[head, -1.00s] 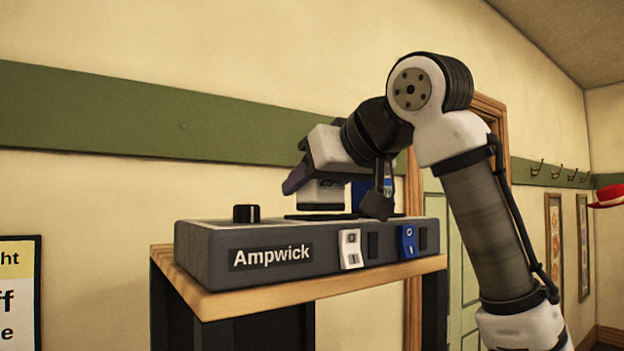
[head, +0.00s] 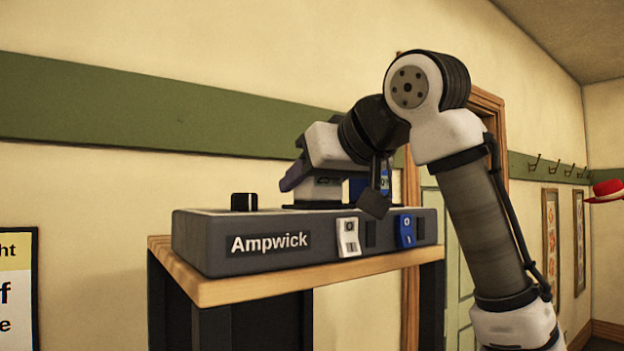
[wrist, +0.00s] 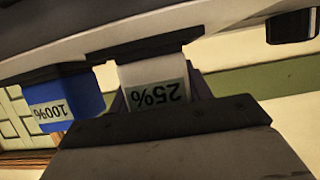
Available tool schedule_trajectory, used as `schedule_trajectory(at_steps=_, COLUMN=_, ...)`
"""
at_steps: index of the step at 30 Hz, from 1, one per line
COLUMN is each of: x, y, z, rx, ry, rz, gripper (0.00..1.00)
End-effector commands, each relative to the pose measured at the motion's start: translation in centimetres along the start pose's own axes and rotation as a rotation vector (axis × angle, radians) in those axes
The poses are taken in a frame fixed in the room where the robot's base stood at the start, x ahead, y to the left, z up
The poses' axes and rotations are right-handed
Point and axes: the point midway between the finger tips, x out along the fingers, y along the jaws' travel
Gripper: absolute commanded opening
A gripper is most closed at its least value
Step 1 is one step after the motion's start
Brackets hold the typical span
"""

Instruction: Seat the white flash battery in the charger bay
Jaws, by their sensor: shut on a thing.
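The white flash battery (head: 322,190) is upright in my gripper (head: 296,177), which is shut on it over the charger (head: 205,243). In the wrist view, the white battery (wrist: 160,92) shows a 25% label, upside down there. Its lower end meets the black rim of the charger bay (wrist: 145,47); I cannot tell how deep it sits. My gripper's purple fingers (wrist: 160,102) flank it. A blue battery (head: 384,181) labelled 100% stands in the neighbouring bay, partly hidden by my wrist in the head view; it also shows in the wrist view (wrist: 65,98).
The charger, marked Ampwick, stands on a wood-topped table (head: 180,272). A black knob (head: 244,202) rises at its left end.

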Motion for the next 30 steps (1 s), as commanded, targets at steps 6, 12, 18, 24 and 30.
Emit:
schedule_trajectory(at_steps=6, x=0.0, y=0.0, z=0.1, rx=0.000, ry=0.002, rz=0.000, gripper=0.59)
schedule_trajectory(at_steps=12, x=0.0, y=0.0, z=0.1, rx=0.000, ry=0.001, rz=0.000, gripper=0.74)
schedule_trajectory(at_steps=18, x=0.0, y=0.0, z=0.2, rx=0.000, ry=0.000, rz=0.000, gripper=0.74)
schedule_trajectory(at_steps=24, x=-2.1, y=-0.1, z=0.3, rx=-0.001, ry=0.002, rz=0.001, gripper=0.74)
schedule_trajectory(at_steps=30, x=-6.7, y=-0.1, z=0.3, rx=-0.001, ry=0.003, rz=0.001, gripper=0.74)
